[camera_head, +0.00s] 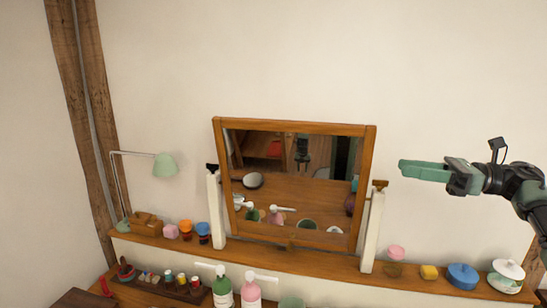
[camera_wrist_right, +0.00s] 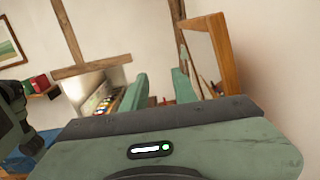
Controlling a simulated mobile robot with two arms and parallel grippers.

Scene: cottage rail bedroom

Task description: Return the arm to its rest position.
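My right gripper (camera_head: 405,168) reaches in from the right edge of the head view, with its green fingers pointing left. It is raised in front of the bare wall, to the right of the mirror and above the shelf, touching nothing. In the right wrist view its two fingers (camera_wrist_right: 158,84) stand apart with nothing between them, so it is open and empty. My left gripper is not in view.
A wood-framed tilting mirror (camera_head: 295,127) stands between white posts (camera_head: 372,232) on a long wooden shelf (camera_head: 330,264). A green lamp (camera_head: 165,165), blue pot (camera_head: 462,277), white lidded dish (camera_head: 507,270) and pump bottles (camera_head: 222,291) stand around it.

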